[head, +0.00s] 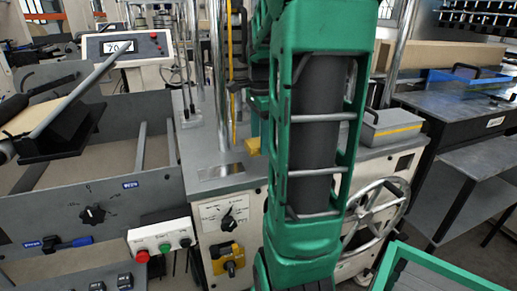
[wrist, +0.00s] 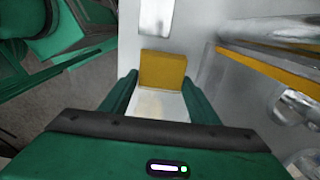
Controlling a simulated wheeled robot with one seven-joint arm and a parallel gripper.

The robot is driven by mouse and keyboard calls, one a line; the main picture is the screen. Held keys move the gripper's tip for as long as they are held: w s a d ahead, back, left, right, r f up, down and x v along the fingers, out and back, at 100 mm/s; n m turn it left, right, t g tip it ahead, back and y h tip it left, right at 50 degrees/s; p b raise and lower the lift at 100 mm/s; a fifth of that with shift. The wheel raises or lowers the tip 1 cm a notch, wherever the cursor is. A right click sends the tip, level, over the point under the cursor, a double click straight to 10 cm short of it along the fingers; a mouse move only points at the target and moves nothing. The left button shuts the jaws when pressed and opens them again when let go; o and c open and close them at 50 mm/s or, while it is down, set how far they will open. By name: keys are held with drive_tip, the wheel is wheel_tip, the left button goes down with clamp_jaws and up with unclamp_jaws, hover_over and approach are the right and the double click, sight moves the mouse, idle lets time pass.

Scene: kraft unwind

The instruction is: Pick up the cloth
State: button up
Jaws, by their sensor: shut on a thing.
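The cloth (wrist: 163,68) is a small mustard-yellow piece in the wrist view, between the tips of my two green fingers. My gripper (wrist: 162,85) is shut on it, over a pale grey surface. In the head view a small yellow piece (head: 253,146), which looks like the same cloth, shows just left of my green arm, above the grey machine top. I cannot tell whether the cloth still touches the surface.
The grey machine top (head: 205,180) carries upright chrome posts (head: 222,80). A handwheel (head: 378,215) is at its front right. A control box with buttons (head: 160,243) is at the front left. A metal bar (wrist: 280,28) runs close on the right in the wrist view.

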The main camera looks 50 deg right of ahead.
drive_tip(key=a+r, duration=0.6)
drive_tip(key=a, duration=0.5)
drive_tip(key=shift+a+r, duration=0.2)
drive_tip(key=shift+r, duration=0.05)
